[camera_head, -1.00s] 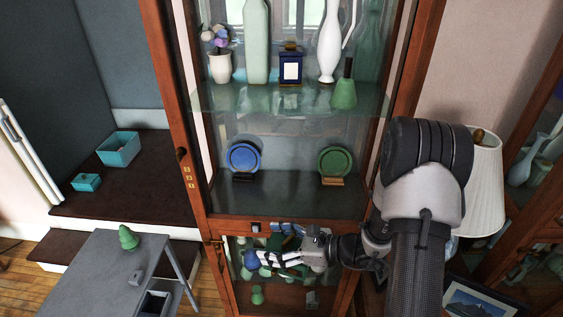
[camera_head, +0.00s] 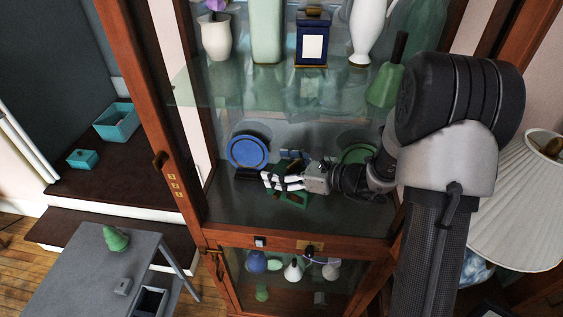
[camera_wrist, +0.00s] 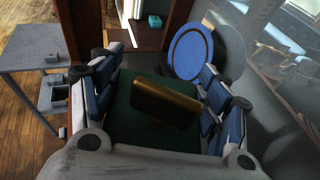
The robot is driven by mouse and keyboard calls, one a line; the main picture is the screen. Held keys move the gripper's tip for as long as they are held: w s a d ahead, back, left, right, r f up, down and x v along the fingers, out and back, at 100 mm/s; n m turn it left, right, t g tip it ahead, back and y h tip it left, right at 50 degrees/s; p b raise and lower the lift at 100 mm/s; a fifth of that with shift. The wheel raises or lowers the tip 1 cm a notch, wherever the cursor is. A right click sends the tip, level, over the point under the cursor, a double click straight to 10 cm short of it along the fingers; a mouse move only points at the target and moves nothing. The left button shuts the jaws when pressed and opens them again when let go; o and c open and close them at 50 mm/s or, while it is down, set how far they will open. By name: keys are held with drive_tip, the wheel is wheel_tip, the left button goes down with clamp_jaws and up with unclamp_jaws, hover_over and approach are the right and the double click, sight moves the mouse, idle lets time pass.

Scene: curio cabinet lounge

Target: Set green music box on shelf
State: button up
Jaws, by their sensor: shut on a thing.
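The green music box (camera_wrist: 150,112), with a brass-coloured piece on its upper face, is between the fingers of my gripper in the wrist view. In the head view only slivers of its green (camera_head: 291,199) show below the fingers. My gripper (camera_head: 277,181) is shut on it, reaching in from the right at the level of the cabinet's middle shelf (camera_head: 250,212). It is in front of the gap between a blue plate (camera_head: 248,151) and a green plate (camera_head: 358,154). I cannot tell whether the box touches the shelf.
The blue plate (camera_wrist: 191,51) stands close beyond my fingers in the wrist view. My arm partly hides the green plate. Vases and a blue box (camera_head: 313,36) stand on the glass shelf above. The cabinet's wooden left frame (camera_head: 161,120) borders the opening. A grey table (camera_head: 85,270) stands lower left.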

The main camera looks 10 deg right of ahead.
drive_tip(key=shift+s+f+b, duration=0.15)
drive_tip(key=shift+f+b, duration=0.35)
drive_tip(key=shift+f, duration=0.25)
drive_tip(key=shift+f+b, duration=1.75)
drive_tip(key=shift+f, duration=0.65)
drive_tip(key=shift+f+b, duration=0.4)
drive_tip(key=shift+f, duration=0.15)
drive_tip(key=o, duration=1.6)
